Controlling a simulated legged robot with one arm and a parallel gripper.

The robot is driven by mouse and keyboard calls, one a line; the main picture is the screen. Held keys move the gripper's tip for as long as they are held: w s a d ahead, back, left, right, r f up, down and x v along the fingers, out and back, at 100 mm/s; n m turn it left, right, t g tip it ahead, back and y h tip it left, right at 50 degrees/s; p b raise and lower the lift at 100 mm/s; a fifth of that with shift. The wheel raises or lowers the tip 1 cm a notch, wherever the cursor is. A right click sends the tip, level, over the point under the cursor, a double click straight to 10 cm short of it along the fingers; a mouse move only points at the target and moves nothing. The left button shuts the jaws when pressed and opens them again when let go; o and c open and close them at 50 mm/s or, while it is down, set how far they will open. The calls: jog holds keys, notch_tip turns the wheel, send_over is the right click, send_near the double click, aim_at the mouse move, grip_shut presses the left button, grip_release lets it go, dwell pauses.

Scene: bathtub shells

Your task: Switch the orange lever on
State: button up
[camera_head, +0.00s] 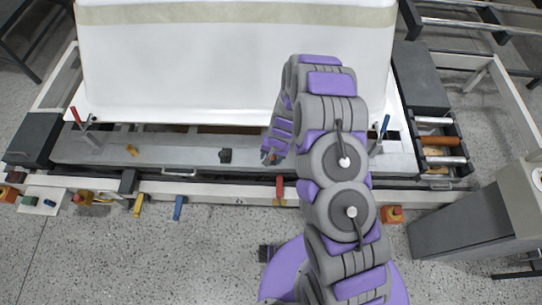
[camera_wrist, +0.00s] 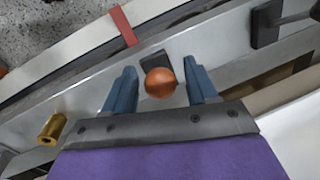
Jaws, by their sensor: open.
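An orange ball knob (camera_wrist: 160,83), which looks like the end of the orange lever, shows in the wrist view in front of a dark block (camera_wrist: 156,62) on the grey metal rail. My gripper (camera_wrist: 160,67) is open, with one blue-grey finger on each side of the knob. Gaps show between the knob and both fingers, so it is not gripped. In the head view my gripper (camera_head: 271,156) is low over the rail in front of the white tub shell. There the knob is too small and covered to make out clearly.
A red handle (camera_wrist: 123,27) lies across the edge near my gripper. A brass cylinder (camera_wrist: 52,128) sits to the left. Yellow (camera_head: 139,205) and blue (camera_head: 179,207) levers hang on the front beam. The white tub shell (camera_head: 220,65) stands behind the rail (camera_head: 180,150).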

jog(key=d+r+p, duration=0.3)
jog(key=r, duration=1.4)
jog(key=shift+s+p, duration=0.2)
jog(key=shift+p, duration=0.1)
jog(key=shift+r, duration=0.1)
jog(key=s+d+r+n, duration=0.1)
jog(key=s+d+r, duration=0.1)
jog(key=s+r, duration=0.45)
jog(key=s+d+r+n, duration=0.1)
jog(key=s+d+r, duration=0.15)
jog(key=r, duration=0.75)
jog(key=s+d+r, duration=0.2)
jog(key=s+r, duration=0.1)
jog(key=s, duration=0.4)
jog(key=s+d+r+g+h, duration=0.1)
jog(key=s+r, duration=0.3)
jog(key=s, duration=0.4)
jog(key=s+d+r+g+h, duration=0.1)
jog(key=s+d+r, duration=0.2)
jog(key=s, duration=0.5)
jog(key=shift+d+r+n, duration=0.4)
jog(key=shift+r, duration=0.25)
